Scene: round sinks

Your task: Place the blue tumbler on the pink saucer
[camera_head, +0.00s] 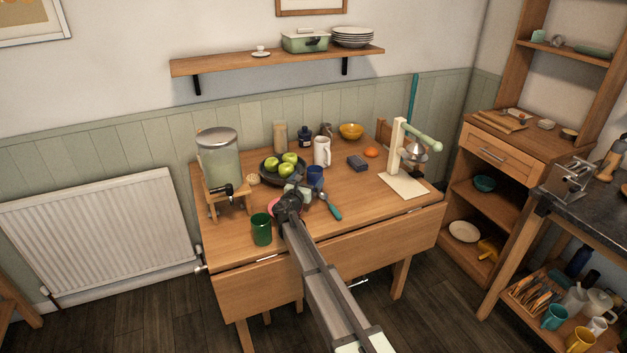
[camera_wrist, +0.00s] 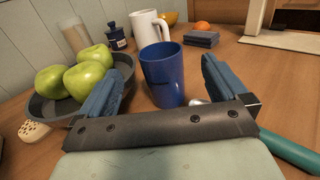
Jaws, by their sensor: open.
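The blue tumbler (camera_wrist: 163,76) stands upright on the wooden table, centred ahead of my gripper (camera_wrist: 160,85) in the wrist view. My gripper is open, with one blue-padded finger to each side of the tumbler's line and nothing held. In the head view the tumbler (camera_head: 315,177) stands just beyond my gripper (camera_head: 300,190). The pink saucer (camera_head: 272,207) is mostly hidden behind my gripper and arm in the head view; only its left edge shows. The saucer is not visible in the wrist view.
A dark bowl of green apples (camera_head: 263,168) is left of the tumbler, and a white mug (camera_head: 322,151) stands behind it. A green cup (camera_head: 261,229) stands near the front edge. A teal-handled tool (camera_head: 333,209) lies to the right. The table's right-front area is clear.

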